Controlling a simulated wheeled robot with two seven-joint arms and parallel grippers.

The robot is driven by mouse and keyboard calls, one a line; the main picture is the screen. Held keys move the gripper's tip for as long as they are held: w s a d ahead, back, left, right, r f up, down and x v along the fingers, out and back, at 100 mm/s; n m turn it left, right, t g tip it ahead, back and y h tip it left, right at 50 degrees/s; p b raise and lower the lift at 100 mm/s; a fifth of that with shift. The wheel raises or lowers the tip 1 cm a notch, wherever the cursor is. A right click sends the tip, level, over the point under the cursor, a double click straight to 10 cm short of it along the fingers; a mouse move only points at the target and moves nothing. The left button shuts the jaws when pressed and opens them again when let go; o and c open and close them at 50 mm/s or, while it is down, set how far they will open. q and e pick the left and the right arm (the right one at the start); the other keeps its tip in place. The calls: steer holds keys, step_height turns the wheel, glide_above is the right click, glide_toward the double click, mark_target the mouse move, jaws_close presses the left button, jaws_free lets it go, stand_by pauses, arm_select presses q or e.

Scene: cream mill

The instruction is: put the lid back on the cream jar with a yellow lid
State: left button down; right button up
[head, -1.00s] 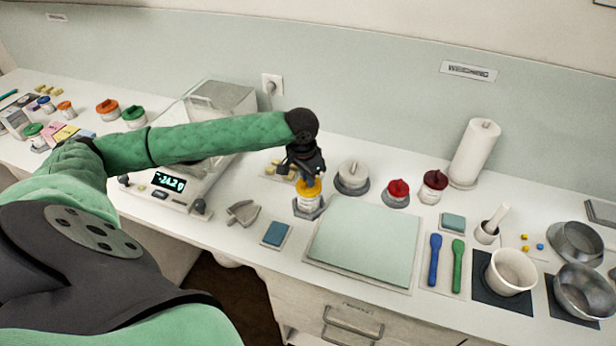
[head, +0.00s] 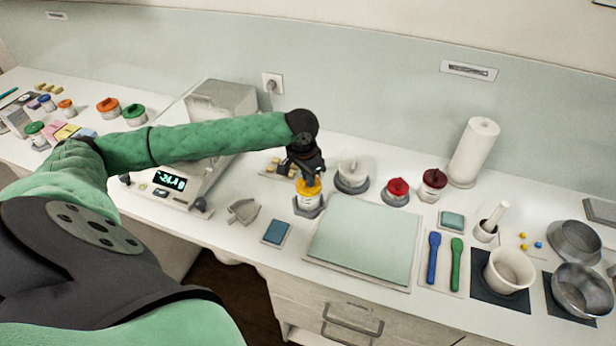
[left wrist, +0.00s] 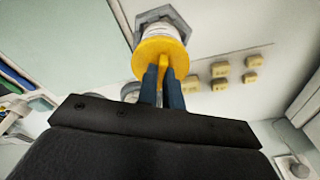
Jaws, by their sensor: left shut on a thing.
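The cream jar (head: 308,201) has a white body and stands upright on a dark grey hexagonal base, left of the pale green mat. The yellow lid (head: 309,187) is at the top of the jar, seemingly level with it; whether it is fully seated I cannot tell. My left gripper (head: 308,174) is above the jar, pointing down, shut on the lid's upright grip. In the left wrist view the blue fingers (left wrist: 163,78) pinch the grip of the yellow lid (left wrist: 150,58), with the white jar (left wrist: 163,32) directly beyond it. My right gripper is not in view.
A white-lidded jar (head: 352,175) stands close right of the jar, then a red-lidded jar (head: 397,190) and a dark-red-lidded jar (head: 432,184). A scale (head: 172,187) is to the left, a grey scoop (head: 243,211) nearer. The green mat (head: 365,238) is bare.

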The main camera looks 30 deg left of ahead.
arm_select(q)
steer(key=shift+f+p, duration=0.1)
steer(key=shift+p, duration=0.35)
stand_by(0.5)
steer(key=c, duration=1.5)
jaws_free()
steer(key=shift+o, duration=0.6)
steer(key=o, duration=0.4)
